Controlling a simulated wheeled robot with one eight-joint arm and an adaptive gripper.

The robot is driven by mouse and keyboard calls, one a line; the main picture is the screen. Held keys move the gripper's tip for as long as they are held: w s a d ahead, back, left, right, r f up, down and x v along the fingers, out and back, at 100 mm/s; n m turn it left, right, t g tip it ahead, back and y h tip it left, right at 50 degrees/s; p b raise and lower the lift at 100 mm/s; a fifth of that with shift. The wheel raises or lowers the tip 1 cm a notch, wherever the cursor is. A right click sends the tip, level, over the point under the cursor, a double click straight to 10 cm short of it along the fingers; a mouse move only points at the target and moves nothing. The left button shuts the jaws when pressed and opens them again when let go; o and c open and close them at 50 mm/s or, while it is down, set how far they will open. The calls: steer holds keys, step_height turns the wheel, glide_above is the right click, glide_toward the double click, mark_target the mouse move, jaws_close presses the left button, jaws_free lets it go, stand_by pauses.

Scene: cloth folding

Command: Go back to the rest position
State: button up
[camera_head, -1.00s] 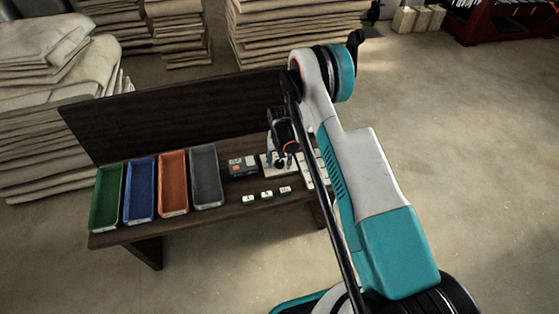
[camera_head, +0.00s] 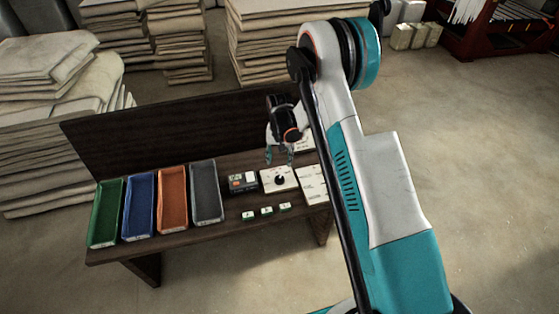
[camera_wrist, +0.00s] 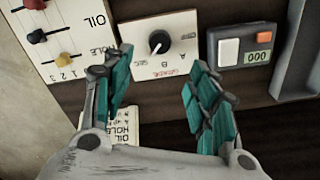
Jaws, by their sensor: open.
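My gripper (camera_head: 279,155) is open and empty, held above the right part of the bench (camera_head: 240,214). In the wrist view its teal fingers (camera_wrist: 158,95) are spread apart with nothing between them. Below it lies a white panel with a black round knob (camera_head: 280,179); the same knob (camera_wrist: 159,42) shows in the wrist view, apart from the fingers. A white panel with sliders (camera_wrist: 62,37) marked "OIL HOLE" lies beside it, with red, black and yellow sliders. A dark box (camera_wrist: 240,46) has a white button, an orange button and a "000" display.
Green (camera_head: 105,213), blue (camera_head: 139,206), orange (camera_head: 173,199) and grey (camera_head: 206,192) trays stand in a row on the bench's left. Folded cloth stacks (camera_head: 60,120) stand behind. Open floor lies to the right.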

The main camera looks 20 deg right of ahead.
stand_by(0.4)
steer(key=s+r+n+t, duration=0.1)
steer(key=s+r, duration=0.2)
steer(key=r, duration=0.7)
steer(key=s+r+t, duration=0.1)
steer(key=s+r, duration=0.3)
steer(key=r, duration=0.5)
steer(key=s+r+n+t, duration=0.1)
steer(key=s+r, duration=0.2)
steer(key=r, duration=0.7)
steer(key=s+r+n+t, duration=0.1)
steer(key=s+r+t, duration=0.1)
steer(key=s, duration=1)
steer(key=s+r+n+t, duration=0.1)
steer(key=s+r, duration=0.4)
steer(key=s, duration=0.6)
steer(key=shift+s+r+n+t, duration=0.15)
steer(key=shift+s+n+t, duration=0.2)
steer(key=shift+t, duration=0.25)
